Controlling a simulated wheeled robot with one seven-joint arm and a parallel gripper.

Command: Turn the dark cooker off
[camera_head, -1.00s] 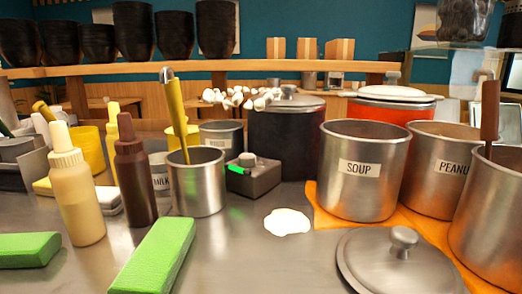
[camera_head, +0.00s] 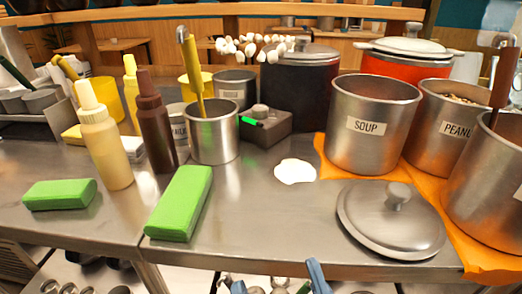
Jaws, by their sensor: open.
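The dark cooker (camera_head: 300,98) is a black pot with a grey steel lid, standing at the back of the steel counter. A small grey control box (camera_head: 268,130) with a round knob (camera_head: 260,111) on top sits just in front of it. A lit green strip (camera_head: 252,121) shows on the box's left side. What seem to be my gripper's (camera_head: 277,279) two blue fingers show at the bottom edge, spread apart, below and in front of the counter, far from the box. The rest of my gripper is cut off.
A steel canister (camera_head: 214,140) with a yellow-handled utensil stands left of the box. A brown bottle (camera_head: 155,125) and green sponge (camera_head: 182,205) are farther left. The soup pot (camera_head: 368,150) is right. A white puddle (camera_head: 295,171) and a lid (camera_head: 390,222) lie on the counter; its front middle is clear.

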